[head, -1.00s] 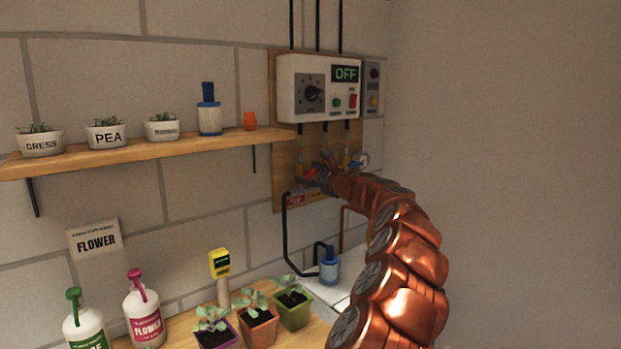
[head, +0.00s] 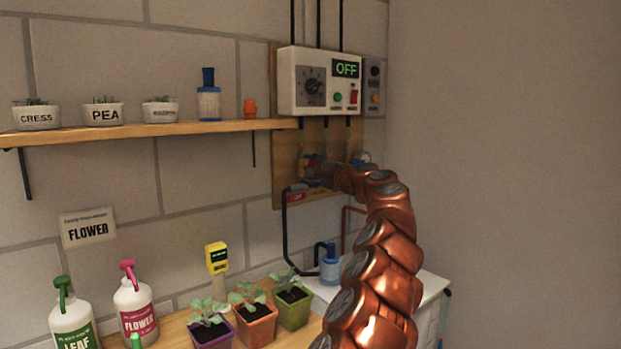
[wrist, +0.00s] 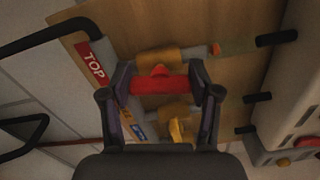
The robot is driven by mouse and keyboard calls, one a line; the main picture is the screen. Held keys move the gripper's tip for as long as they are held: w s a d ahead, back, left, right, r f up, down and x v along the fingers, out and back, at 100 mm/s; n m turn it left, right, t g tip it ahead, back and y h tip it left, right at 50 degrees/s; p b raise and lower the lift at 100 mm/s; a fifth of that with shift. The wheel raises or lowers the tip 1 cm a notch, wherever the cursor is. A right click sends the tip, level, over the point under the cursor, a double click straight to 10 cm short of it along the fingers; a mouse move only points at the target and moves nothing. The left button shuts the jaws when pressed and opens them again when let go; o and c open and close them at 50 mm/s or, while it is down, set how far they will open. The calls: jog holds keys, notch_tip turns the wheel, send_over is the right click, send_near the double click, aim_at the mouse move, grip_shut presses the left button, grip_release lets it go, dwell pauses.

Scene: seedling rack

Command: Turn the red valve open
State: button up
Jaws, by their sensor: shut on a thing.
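The red valve handle (wrist: 158,86) shows in the wrist view as a red bar on a brass-coloured body, beside a red "TOP" label (wrist: 93,62). My gripper (wrist: 160,92) is shut on the red handle, with one finger at each end of the bar. In the head view my gripper (head: 316,172) is at the wooden valve board (head: 285,140) under the control box, and the red handle is hidden there by the gripper. A yellow valve handle (wrist: 177,130) sits just below the red one in the wrist view.
The white control box (head: 300,100) reads "OFF" above the valves. A shelf (head: 150,134) with small pots is to the left. Potted seedlings (head: 256,325) and bottles (head: 138,312) stand on the bench below. Black pipes (head: 285,235) run down from the board.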

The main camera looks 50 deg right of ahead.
jog(key=shift+f+n+b, duration=0.15)
jog(key=shift+n+b, duration=0.4)
jog(key=shift+n, duration=0.55)
jog(key=o, duration=1.2)
jog(key=shift+c, duration=0.2)
jog(key=shift+s, duration=0.1)
